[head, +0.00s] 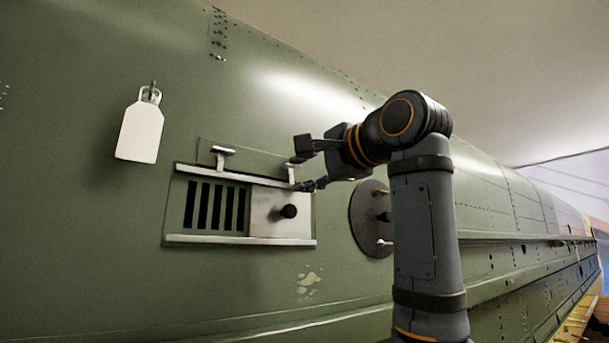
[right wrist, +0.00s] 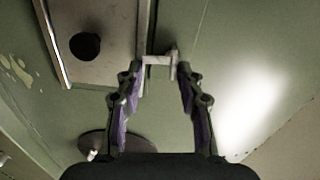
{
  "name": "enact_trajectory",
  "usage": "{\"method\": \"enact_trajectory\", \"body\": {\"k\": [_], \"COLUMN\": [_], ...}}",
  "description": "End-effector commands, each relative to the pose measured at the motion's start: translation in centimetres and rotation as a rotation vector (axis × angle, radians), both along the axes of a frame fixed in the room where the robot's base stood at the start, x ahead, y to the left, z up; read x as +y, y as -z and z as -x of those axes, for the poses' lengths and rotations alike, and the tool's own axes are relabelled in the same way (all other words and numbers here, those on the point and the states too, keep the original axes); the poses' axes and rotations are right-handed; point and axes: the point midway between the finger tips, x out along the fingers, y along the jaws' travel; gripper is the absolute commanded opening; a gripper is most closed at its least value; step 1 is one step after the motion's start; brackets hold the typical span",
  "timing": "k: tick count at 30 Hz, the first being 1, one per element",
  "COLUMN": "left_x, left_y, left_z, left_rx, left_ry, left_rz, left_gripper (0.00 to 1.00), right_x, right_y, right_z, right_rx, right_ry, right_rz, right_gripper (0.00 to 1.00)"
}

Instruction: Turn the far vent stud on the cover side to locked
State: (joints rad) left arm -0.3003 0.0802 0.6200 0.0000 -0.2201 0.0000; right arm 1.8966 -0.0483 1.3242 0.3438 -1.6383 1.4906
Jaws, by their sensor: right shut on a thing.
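The vent (head: 215,207) is set in the green fuselage wall, with dark slots on its left. A pale sliding cover (head: 270,222) with a black knob (head: 289,211) is over its right part. The cover also shows in the right wrist view (right wrist: 105,62). The far vent stud (right wrist: 158,61), a small pale T-shaped handle, stands above the cover's upper rail. The fingers partly hide the stud in the head view. My left gripper is not in view.
A second pale stud (head: 222,152) stands above the slotted part, to the left. A white tag (head: 140,130) hangs on the wall farther left. A round dark disc (head: 366,222) with a small handle is right of the vent, partly behind my right arm.

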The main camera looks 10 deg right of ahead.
Motion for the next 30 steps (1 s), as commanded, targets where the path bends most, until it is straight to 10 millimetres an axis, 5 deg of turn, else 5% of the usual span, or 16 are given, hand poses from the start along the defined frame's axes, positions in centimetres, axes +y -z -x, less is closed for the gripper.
{"method": "enact_trajectory", "body": {"k": [26,27,30], "left_x": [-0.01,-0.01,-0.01], "left_y": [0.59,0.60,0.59], "left_z": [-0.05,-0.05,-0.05], "left_rx": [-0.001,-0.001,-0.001], "left_ry": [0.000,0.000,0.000], "left_rz": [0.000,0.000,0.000], "left_gripper": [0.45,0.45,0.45], "right_x": [0.18,0.18,0.18], "right_y": [0.45,0.45,0.42], "right_z": [-0.01,-0.01,0.00], "right_rx": [0.059,0.060,0.058], "right_ry": [0.000,0.000,0.000], "right_rz": [-0.125,-0.125,-0.124], "right_gripper": [0.06,0.43,0.56]}}
